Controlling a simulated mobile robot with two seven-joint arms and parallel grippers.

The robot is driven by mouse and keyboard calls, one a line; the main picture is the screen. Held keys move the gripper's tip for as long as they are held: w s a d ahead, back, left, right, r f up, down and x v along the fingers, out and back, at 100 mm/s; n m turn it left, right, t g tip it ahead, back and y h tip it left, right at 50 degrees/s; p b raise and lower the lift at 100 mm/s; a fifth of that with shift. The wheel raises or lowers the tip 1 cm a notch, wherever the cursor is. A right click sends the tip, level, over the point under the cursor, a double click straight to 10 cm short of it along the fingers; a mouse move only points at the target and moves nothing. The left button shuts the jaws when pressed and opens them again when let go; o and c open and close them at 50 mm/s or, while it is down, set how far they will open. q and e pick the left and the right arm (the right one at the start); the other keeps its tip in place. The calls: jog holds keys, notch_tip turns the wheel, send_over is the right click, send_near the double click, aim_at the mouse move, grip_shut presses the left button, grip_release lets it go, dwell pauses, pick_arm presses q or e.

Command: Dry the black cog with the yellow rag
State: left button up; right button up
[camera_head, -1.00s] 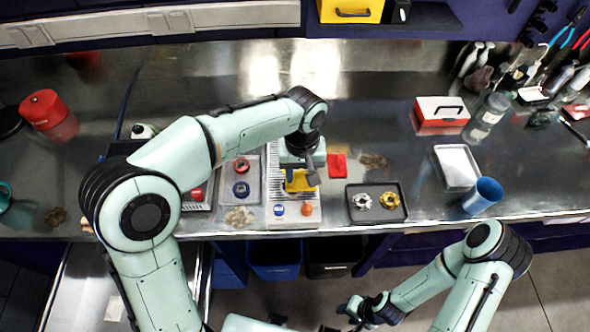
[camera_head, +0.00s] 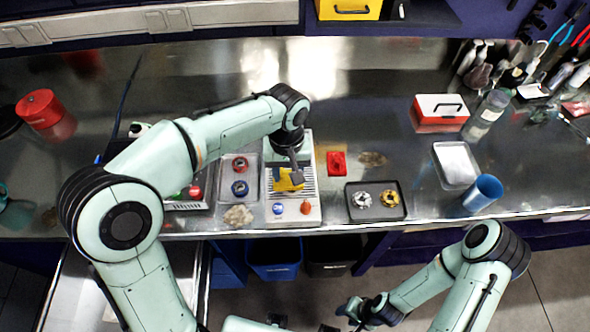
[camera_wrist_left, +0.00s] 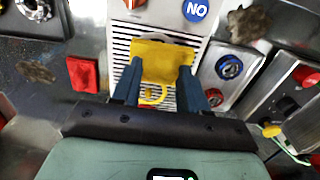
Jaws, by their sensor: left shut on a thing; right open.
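My left gripper (camera_head: 292,168) reaches down over a ribbed metal plate on a light station (camera_head: 312,217). It is shut on the yellow rag (camera_head: 284,184), which also shows between its fingers in the left wrist view (camera_wrist_left: 165,62). A dark curved edge shows just past the rag in the wrist view; it may be the black cog, mostly hidden, but I cannot tell for certain. I cannot tell whether the rag touches it. My right gripper (camera_head: 357,312) is open and empty, low in front of the bench.
A dark tray (camera_head: 376,213) with a silver cog and a gold cog stands right of the station. A tray (camera_head: 253,163) with red and blue rings is left.

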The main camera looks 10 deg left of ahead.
pick_arm(q)
jog(key=shift+s+a, duration=0.2)
jog(key=shift+a, duration=0.45)
pick_arm(e)
jog(key=shift+s+f, duration=0.1)
jog(key=shift+f, duration=0.05)
pick_arm(q)
jog(key=shift+d, duration=0.15)
jog(key=shift+w+d+p, duration=0.25)
jog(key=shift+w+d, duration=0.05)
jog(key=shift+d, duration=0.65)
jog(key=shift+w+d+p, duration=0.25)
jog(key=shift+w+d, duration=0.05)
jog(key=shift+d, duration=0.6)
pick_arm(e)
jog(key=shift+w+r, duration=0.6)
jog(key=shift+r, duration=0.15)
pick_arm(q)
jog(key=shift+a, duration=0.2)
jog(key=shift+s+a+b, duration=0.2)
jog(key=shift+s+a, duration=0.1)
jog(key=shift+a, duration=0.6)
jog(key=shift+s+a+b, duration=0.15)
jog(key=shift+s+a, duration=0.15)
jog(key=shift+a, duration=0.6)
pick_arm(e)
jog(key=shift+s+f, duration=0.4)
jog(key=shift+f, duration=0.05)
pick_arm(q)
jog(key=shift+d, duration=0.2)
